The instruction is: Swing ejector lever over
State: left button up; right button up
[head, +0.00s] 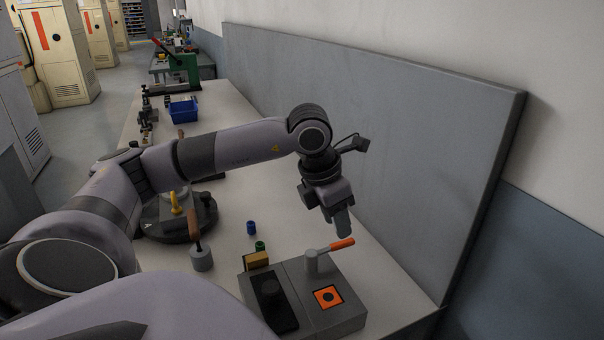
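The ejector lever is a grey post with an arm ending in an orange handle (341,244). It stands on a grey fixture block (345,320) at the near end of the bench, and its handle points right and slightly back. An orange square plate with a dark round centre (328,297) is set in the block's top in front of the lever. My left gripper (343,226) points down just above and behind the handle. One finger hides the other, so its opening cannot be told; contact with the handle cannot be told either. My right gripper is not in view.
A dark block (272,305) and a tan block (256,261) are at the fixture's left. Blue (251,228) and green (260,246) cylinders, a wooden-handled tool (201,258) and a round dark base (165,226) stand further left. A grey panel (400,140) borders the bench.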

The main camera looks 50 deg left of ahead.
aim_at(344, 242)
pick_arm(q)
jog(key=b+x, duration=0.2)
jog(key=x, duration=0.3)
jog(key=shift+w+f+b, duration=0.1)
jog(key=shift+f+b, duration=0.2)
jog(key=shift+r, duration=0.2)
jog(key=shift+w+d+f, duration=0.1)
jog(key=shift+f, duration=0.25)
grip_shut()
